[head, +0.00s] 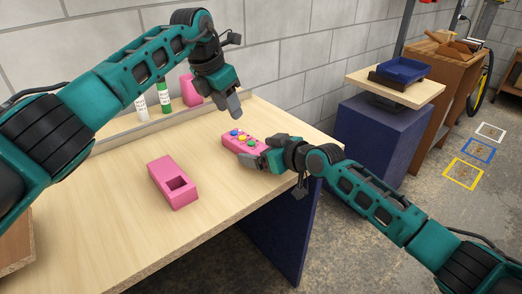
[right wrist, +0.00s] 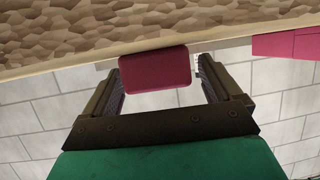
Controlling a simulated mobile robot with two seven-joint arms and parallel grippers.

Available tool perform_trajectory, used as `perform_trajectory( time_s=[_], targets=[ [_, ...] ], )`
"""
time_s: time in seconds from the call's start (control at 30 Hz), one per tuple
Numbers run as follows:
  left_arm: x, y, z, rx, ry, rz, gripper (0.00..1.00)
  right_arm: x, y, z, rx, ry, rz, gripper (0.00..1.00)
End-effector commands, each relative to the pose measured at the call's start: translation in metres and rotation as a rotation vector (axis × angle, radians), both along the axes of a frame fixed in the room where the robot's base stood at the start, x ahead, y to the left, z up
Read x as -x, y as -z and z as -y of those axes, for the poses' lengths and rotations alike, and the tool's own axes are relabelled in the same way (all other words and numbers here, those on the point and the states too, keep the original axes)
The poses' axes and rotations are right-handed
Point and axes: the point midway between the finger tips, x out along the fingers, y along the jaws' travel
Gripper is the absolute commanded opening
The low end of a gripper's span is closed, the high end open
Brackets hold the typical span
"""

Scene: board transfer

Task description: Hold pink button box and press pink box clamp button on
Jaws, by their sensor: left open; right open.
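The pink button box (head: 229,143) lies on the wooden table near its right side, with several coloured buttons on top. My right gripper (head: 249,161) is at the near right end of this box, with its fingers open. In the right wrist view the pink box end (right wrist: 155,71) shows between the two open fingers (right wrist: 160,85); I cannot tell whether either finger touches it. My left gripper (head: 234,106) is open and empty, above the table beyond the button box. Its fingers point down. A pink box with a square dark opening (head: 165,173) stands on the table to the left.
A white bottle (head: 141,108), a green bottle (head: 163,97) and a pink object (head: 190,90) stand at the back of the table (head: 110,225) by the wall. A blue tray (head: 403,69) sits on a stand at the right. The table's front middle is clear.

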Motion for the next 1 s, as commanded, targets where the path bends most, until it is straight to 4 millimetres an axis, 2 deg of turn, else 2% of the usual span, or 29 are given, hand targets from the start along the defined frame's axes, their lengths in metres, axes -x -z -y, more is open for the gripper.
perform_trajectory(
  time_s=[0.23, 0.87, 1.0],
  targets=[
    [0.0, 0.0, 0.0001, 0.0, 0.0, 0.0, 0.43, -0.0002, -0.0001, -0.0002, -0.001, 0.0, 0.001, 0.9],
    [0.0, 0.0, 0.0001, 0.0, 0.0, 0.0, 0.43, -0.0001, 0.0, 0.0001, 0.0, 0.001, 0.0, 0.29],
    [0.0, 0.0, 0.0, 0.0, 0.0, 0.0, 0.3, -0.0001, 0.0, 0.0002, 0.0, 0.001, 0.0, 0.29]
  ],
)
